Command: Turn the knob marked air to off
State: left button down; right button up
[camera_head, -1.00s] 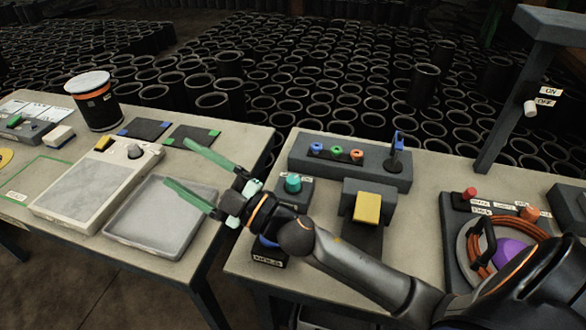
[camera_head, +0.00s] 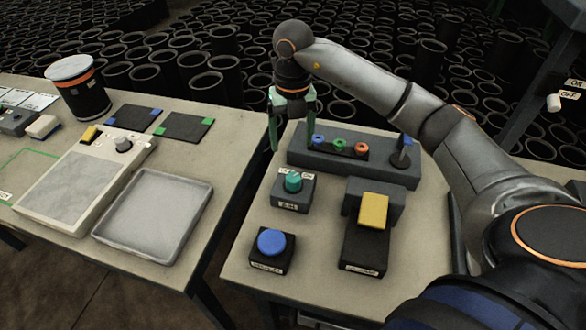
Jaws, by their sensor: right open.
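The teal knob (camera_head: 293,181) sits on a small grey box (camera_head: 312,192) on the right-hand table. The box has a small white label on its front and white marks on its top by the knob; both are too small to read surely. My right gripper (camera_head: 292,146) points down behind and above the knob, at the left end of a long grey block. Its two green fingers are apart with nothing between them, and it is clear of the knob. My left gripper is not in view.
The long grey block (camera_head: 400,174) carries small coloured rings. A blue button (camera_head: 271,242) and a yellow-topped device (camera_head: 373,211) stand nearer the front. The left table (camera_head: 209,150) holds a tray (camera_head: 152,217) and a black canister (camera_head: 80,90). A gap separates the tables.

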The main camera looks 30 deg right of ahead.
aim_at(293, 177)
notch_tip(293, 177, down, 12)
jog(key=shift+s+d+f+p, duration=0.1)
jog(key=shift+d+f+p, duration=0.05)
jog(key=shift+p, duration=0.7)
jog(key=shift+c, duration=0.2)
grip_shut()
